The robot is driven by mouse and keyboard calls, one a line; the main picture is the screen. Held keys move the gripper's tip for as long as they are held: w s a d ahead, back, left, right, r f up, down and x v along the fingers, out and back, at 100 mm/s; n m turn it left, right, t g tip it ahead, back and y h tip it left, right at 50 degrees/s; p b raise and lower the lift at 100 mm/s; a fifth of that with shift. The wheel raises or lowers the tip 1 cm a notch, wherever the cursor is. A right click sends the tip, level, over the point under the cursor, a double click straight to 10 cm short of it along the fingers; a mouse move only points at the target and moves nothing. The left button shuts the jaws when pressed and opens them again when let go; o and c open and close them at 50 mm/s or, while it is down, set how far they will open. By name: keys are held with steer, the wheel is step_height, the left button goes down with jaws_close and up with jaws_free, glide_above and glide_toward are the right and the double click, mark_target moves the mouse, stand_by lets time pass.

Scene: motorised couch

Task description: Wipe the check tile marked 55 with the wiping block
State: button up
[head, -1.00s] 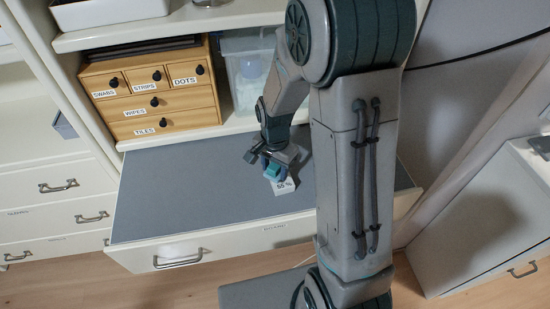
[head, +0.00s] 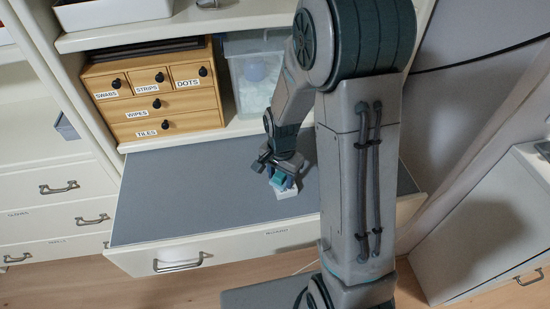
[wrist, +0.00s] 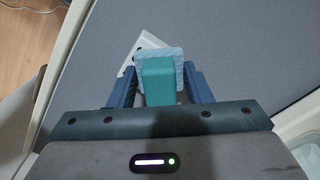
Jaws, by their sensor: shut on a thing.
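My gripper (head: 280,180) is shut on the wiping block, a teal block with a light blue pad. The teal part of the wiping block (wrist: 159,80) shows between the two blue fingers in the wrist view. The white check tile (head: 285,193) lies on the grey work surface under the block, and its edge shows past the pad in the wrist view (wrist: 143,43). The block covers most of the tile, so its mark cannot be read now. I cannot tell whether the pad touches the tile.
The grey pull-out surface (head: 190,205) is otherwise bare, with free room left of the gripper. A wooden drawer box (head: 155,95) with labels such as SWABS, WIPES and TILES stands behind it. A clear bin (head: 256,80) stands beside the box.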

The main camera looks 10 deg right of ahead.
steer(key=shift+a, duration=0.35)
steer(key=shift+a+r+p, duration=0.15)
steer(key=shift+r+p, duration=0.2)
steer(key=shift+p, duration=0.05)
step_height(320, 180, up, 2)
steer(key=shift+r+p, duration=0.1)
steer(key=shift+p, duration=0.2)
steer(key=shift+s+r, duration=0.1)
steer(key=shift+r, duration=0.15)
steer(key=shift+r+p, duration=2.05)
steer(key=shift+r, duration=0.4)
